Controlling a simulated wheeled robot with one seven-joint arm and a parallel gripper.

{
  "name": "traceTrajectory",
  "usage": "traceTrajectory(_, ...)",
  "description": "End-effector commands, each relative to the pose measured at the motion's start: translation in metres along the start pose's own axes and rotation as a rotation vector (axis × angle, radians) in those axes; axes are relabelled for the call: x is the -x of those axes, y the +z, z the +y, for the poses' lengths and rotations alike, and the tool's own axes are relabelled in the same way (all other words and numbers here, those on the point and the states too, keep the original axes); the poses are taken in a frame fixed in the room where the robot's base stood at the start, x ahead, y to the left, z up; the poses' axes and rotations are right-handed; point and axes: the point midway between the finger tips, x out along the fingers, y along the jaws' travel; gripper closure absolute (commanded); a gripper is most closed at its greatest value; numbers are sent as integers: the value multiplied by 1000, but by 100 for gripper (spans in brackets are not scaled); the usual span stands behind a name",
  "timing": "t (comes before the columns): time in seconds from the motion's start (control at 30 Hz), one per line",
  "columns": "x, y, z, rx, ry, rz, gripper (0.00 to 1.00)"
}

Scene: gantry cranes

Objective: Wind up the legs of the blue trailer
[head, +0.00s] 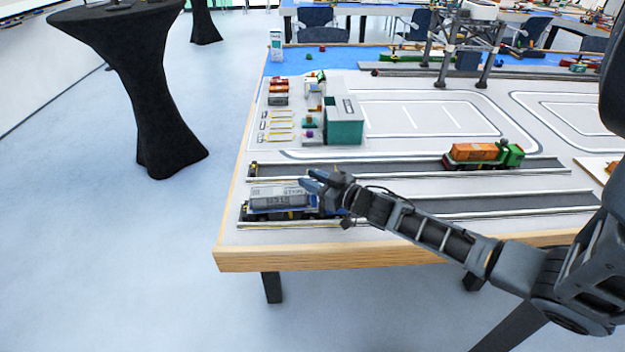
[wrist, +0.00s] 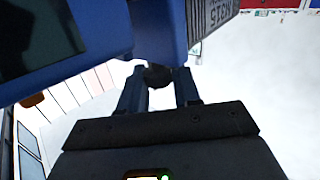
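The blue trailer (head: 283,214) stands on the near road strip at the table's front left and carries a grey container (head: 280,198). In the wrist view a blue part (wrist: 157,30) fills the top, with a grey lettered surface (wrist: 212,14) to its right. A small dark round piece (wrist: 157,75) shows under the blue part, between my fingertips. My gripper (head: 316,184) is at the trailer's right end; its fingers stand apart in the wrist view (wrist: 160,84). I cannot tell if they touch the dark piece. The trailer's legs are not clearly seen.
A green truck (head: 510,155) with an orange load (head: 474,152) stands on the road strip behind, to the right. A teal building (head: 344,127) is behind the trailer. A gantry crane (head: 465,45) stands at the back. The near strip right of my gripper is clear.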

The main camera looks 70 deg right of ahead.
Motion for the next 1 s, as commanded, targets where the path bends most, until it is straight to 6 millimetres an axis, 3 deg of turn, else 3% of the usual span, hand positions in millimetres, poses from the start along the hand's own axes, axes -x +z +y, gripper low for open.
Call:
traceTrajectory(0.2, 0, 0, 0, 0, -1, 0, 47)
traceTrajectory(0.53, 5, 0, 1, 1, 1, 1, 47)
traceTrajectory(1.0, 67, 1, 1, 2, 1, 0, 47)
